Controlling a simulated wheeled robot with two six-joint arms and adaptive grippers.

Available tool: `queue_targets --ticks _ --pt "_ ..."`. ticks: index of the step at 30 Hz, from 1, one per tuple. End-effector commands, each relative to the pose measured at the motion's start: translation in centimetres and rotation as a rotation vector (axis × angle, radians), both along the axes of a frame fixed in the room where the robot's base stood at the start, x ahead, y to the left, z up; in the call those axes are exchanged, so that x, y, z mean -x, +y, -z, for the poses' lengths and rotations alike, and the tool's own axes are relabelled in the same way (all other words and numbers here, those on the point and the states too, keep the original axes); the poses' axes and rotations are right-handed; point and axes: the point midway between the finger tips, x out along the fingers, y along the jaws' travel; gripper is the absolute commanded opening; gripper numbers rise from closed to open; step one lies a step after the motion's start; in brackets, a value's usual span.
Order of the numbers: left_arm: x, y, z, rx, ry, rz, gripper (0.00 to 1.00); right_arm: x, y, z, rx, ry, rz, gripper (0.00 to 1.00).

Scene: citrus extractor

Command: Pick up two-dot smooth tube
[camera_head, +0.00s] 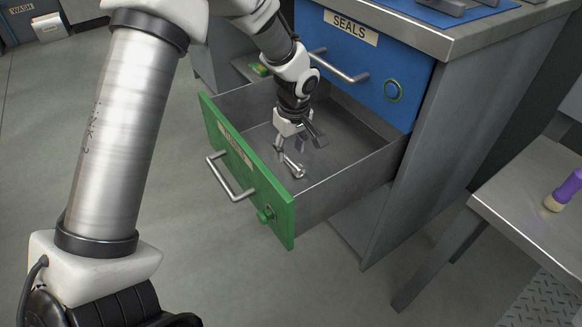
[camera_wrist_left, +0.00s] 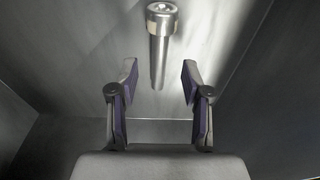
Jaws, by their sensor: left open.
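A shiny metal tube (camera_head: 293,167) lies on the floor of the open green-fronted drawer (camera_head: 322,193). In the left wrist view the tube (camera_wrist_left: 159,50) has a wider collar at its far end and a plain shaft pointing toward me. No dots can be made out on it. My left gripper (camera_head: 298,146) reaches down into the drawer above the tube. In the left wrist view its fingers (camera_wrist_left: 159,82) are open, with the near end of the shaft between or just beyond the fingertips. I cannot tell whether they touch it. My right gripper is not in view.
A grey table (camera_head: 535,195) at right carries a purple-and-cream object (camera_head: 564,191).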

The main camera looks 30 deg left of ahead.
Motion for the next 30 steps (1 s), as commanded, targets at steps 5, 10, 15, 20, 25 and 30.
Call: queue_targets --ticks 5,10,15,20,25,30 --pt "-0.2 0.4 3.3 0.001 0.002 -0.001 0.48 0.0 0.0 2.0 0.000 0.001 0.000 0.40" --pt "-0.3 0.4 3.1 0.001 0.001 0.000 0.48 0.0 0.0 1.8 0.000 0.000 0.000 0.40" --pt "-0.3 0.4 3.1 0.001 0.001 0.000 0.02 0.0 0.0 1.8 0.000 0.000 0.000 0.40" --pt "-0.3 0.4 3.1 0.001 0.001 0.000 0.00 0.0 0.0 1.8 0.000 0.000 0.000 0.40" --pt "-0.2 0.4 3.1 0.001 0.001 0.000 0.00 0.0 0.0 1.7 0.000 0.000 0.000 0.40" --pt "-0.3 0.4 0.8 0.000 -0.001 0.000 0.00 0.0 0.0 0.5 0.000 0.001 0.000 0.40"
